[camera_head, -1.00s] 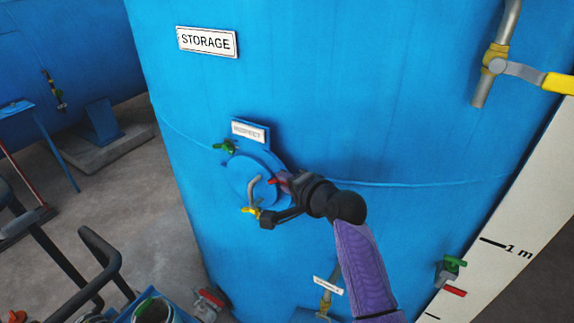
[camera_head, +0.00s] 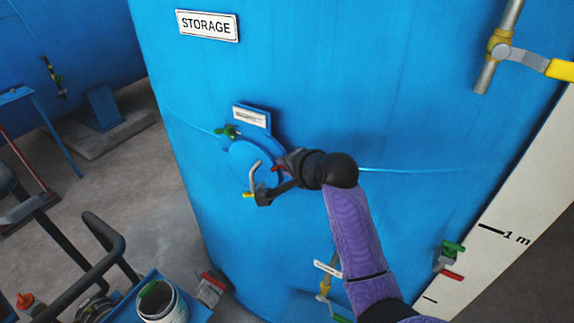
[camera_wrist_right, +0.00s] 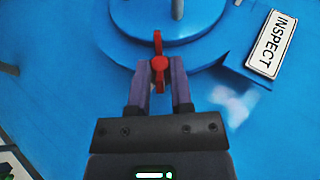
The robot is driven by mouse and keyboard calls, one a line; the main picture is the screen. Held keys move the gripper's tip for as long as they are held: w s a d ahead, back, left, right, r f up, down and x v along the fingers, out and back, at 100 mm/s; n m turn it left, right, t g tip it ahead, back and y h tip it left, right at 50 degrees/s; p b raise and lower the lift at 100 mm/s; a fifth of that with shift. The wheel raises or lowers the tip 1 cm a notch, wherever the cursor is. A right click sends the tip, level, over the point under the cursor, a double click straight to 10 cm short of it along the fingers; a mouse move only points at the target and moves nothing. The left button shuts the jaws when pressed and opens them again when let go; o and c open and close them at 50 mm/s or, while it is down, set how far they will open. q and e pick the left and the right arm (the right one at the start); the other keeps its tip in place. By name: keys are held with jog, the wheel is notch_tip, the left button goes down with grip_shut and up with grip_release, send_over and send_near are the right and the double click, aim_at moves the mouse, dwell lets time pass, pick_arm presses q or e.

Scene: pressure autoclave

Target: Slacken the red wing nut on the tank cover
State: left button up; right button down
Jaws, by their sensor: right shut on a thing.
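The red wing nut (camera_wrist_right: 158,63) sits at the edge of the round blue cover on the tank. In the right wrist view my right gripper (camera_wrist_right: 160,88) has its two purple fingers on either side of the nut's lower wing, shut on it. The nut's upper wing stands clear beyond the fingertips. In the head view the right gripper (camera_head: 277,178) reaches the right side of the blue cover (camera_head: 247,155), and only a little red of the nut (camera_head: 276,169) shows. The left gripper is not in view.
A green wing nut (camera_head: 228,132) sits at the cover's upper left and a yellow one (camera_head: 249,195) at its lower left. A bent grey handle (camera_head: 254,176) stands out from the cover. An INSPECT plate (camera_wrist_right: 272,45) is beside it. A bucket (camera_head: 160,301) stands low at left.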

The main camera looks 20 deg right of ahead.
jog(key=c, duration=0.5)
grip_release()
jog(key=b+v, duration=0.1)
jog(key=v, duration=0.9)
